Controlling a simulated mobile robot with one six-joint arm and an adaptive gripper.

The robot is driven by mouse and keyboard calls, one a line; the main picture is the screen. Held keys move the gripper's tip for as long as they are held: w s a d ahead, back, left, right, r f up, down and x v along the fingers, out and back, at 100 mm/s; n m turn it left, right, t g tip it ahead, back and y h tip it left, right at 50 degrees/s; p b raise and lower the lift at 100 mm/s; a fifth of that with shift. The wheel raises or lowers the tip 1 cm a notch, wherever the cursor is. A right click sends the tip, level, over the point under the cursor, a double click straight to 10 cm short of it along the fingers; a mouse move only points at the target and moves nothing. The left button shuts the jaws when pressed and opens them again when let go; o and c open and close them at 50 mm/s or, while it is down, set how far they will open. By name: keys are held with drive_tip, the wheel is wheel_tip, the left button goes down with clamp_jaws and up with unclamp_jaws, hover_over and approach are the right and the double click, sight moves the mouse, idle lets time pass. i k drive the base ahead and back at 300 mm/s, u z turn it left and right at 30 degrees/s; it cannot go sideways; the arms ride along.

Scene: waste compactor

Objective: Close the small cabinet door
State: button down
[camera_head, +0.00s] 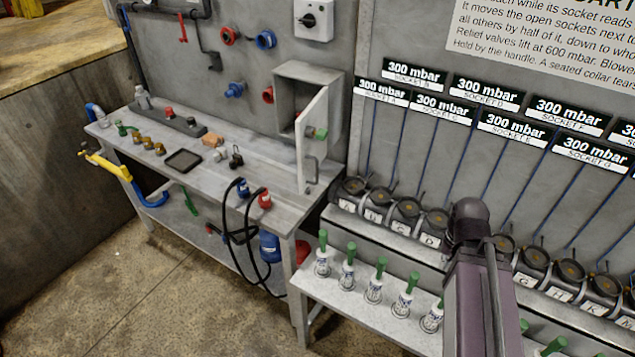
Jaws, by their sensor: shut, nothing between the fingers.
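The small grey cabinet (312,72) is fixed to the back wall above the workbench. Its pale door (313,108) stands open, swung out from the cabinet's right side towards the camera, so the dark inside shows on the left. A handle (313,169) is on the lower part of the door. A green and red fitting shows at the door's middle. My arm (480,285) rises from the bottom edge at the right, well apart from the door. My gripper is not visible.
The workbench (270,190) below the door holds a dark tray (184,160), small fittings and blue and red plugs with black cables. A lower shelf (345,295) with green-topped bottles stands in front. Labelled sockets line the right wall. Floor is free at lower left.

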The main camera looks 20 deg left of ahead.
sight(311, 152)
drive_tip(key=k, duration=1.25)
drive_tip(key=u, duration=0.7)
drive_tip(key=i, duration=1)
